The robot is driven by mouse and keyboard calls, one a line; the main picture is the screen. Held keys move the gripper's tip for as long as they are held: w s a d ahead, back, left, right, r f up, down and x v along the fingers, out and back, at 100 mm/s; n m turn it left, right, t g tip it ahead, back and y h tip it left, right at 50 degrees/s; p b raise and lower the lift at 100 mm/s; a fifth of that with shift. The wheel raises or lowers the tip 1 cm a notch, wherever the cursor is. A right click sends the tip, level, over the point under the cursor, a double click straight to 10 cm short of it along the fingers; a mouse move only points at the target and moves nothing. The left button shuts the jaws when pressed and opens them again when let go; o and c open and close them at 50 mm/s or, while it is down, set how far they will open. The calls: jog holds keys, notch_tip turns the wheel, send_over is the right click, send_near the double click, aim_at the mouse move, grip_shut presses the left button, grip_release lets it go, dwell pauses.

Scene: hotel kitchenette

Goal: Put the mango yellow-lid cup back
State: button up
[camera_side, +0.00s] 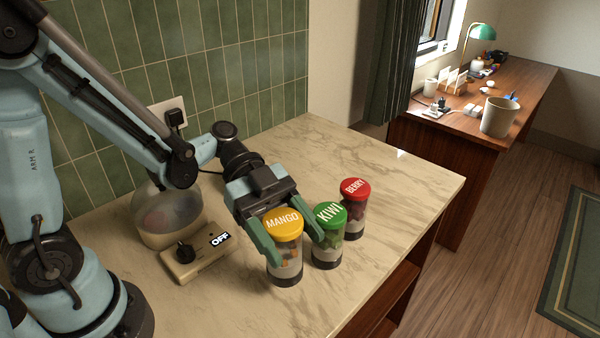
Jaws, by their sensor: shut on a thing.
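The mango cup (286,256) is clear with a yellow lid marked MANGO and a dark base. It stands upright on the marble counter, or very close above it; I cannot tell which. My gripper (286,249) reaches down over it and is shut on it, with one green finger on its left side and the other on its right. The right finger lies between the mango cup and the green-lid KIWI cup (329,237). The red-lid BERRY cup (354,209) stands behind the kiwi cup. The three cups form a diagonal row.
The counter (400,190) is bare to the right of the cups. A wooden desk (470,128) stands farther back.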

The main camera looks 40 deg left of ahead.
aim_at(301, 262)
jog(key=shift+w+a+f, duration=0.45)
jog(key=shift+w+f, duration=0.1)
jog(key=shift+w, duration=0.25)
jog(key=shift+f, duration=2)
jog(key=shift+f, duration=0.1)
jog(key=o, duration=1.4)
jog(key=shift+o, duration=0.2)
jog(key=v, duration=0.7)
jog(key=shift+a+r, duration=0.2)
jog(key=shift+a, duration=0.1)
jog(key=shift+w, duration=0.1)
